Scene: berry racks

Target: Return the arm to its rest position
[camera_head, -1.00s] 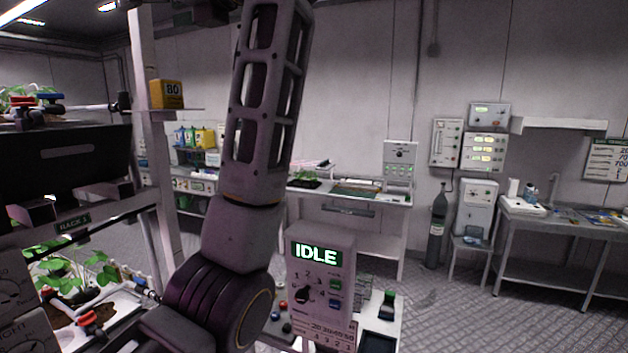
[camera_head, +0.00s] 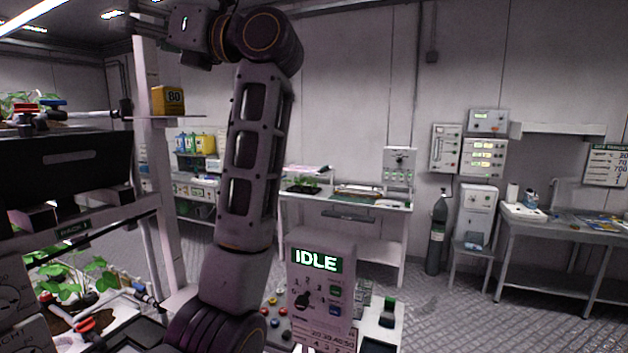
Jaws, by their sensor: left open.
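My left arm (camera_head: 252,150) rises from the bottom of the head view and bends at a joint (camera_head: 264,36) near the top edge. Beyond that joint it runs left, to my left gripper (camera_head: 150,18) at the upper left, close to the top of the white rack post (camera_head: 148,90). The gripper is dark, small and partly hard to make out; it is open, and I see nothing held in it. I cannot tell how far it is from the post. My right gripper does not show.
A berry rack with a black panel (camera_head: 72,172) and green plants (camera_head: 75,280) stands at the left. A yellow box (camera_head: 167,100) sits on its small shelf. A control box reading IDLE (camera_head: 320,290) stands right of my arm. Floor (camera_head: 455,315) is clear at the right.

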